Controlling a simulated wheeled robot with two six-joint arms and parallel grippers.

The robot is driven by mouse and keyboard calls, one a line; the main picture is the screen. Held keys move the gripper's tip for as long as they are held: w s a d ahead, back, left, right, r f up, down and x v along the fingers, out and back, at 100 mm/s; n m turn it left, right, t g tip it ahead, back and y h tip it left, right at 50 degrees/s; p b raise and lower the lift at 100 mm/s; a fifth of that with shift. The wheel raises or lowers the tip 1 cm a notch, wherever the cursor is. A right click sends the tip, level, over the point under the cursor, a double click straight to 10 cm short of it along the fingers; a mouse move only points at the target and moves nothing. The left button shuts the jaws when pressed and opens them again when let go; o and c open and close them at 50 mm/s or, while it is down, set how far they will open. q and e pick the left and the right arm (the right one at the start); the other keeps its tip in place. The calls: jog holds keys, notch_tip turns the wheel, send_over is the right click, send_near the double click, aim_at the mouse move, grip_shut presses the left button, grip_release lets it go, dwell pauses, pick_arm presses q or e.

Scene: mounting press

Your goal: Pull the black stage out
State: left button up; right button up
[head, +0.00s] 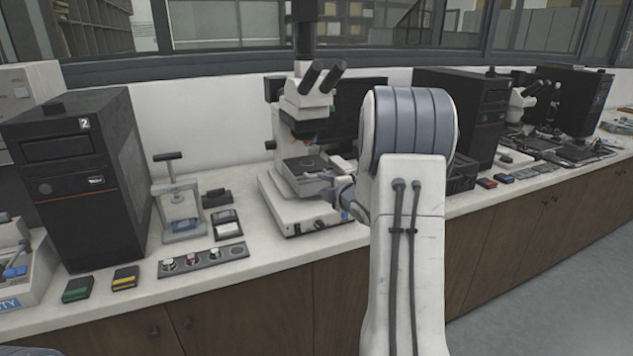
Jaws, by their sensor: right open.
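A white microscope (306,105) stands on the counter in the middle of the head view. Its dark flat stage (303,163) sits under the objectives, above the white base (300,214). My right gripper (318,186) is open at the right front of this stage, close to its edge. I cannot tell whether it touches the stage. My right arm covers the counter to the right of the microscope. A small mounting press (178,196) with a T-handle and a bluish piece on its base stands to the left. My left gripper is out of view.
A strip of round mounts (204,260) lies on the front of the counter (230,285). Small dark boxes (102,283) lie left of it. A black computer tower (82,170) stands at left, another (465,110) behind my arm. Window frames run behind the counter.

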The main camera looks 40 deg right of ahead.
jog(key=d, duration=0.2)
jog(key=p, duration=0.3)
send_near(309, 167)
jog(key=shift+n, duration=0.3)
jog(key=w+f, duration=0.1)
jog(key=w+d+f, duration=0.1)
jog(key=w+f, duration=0.1)
grip_shut()
jog(key=shift+b, duration=0.3)
dwell(0.7)
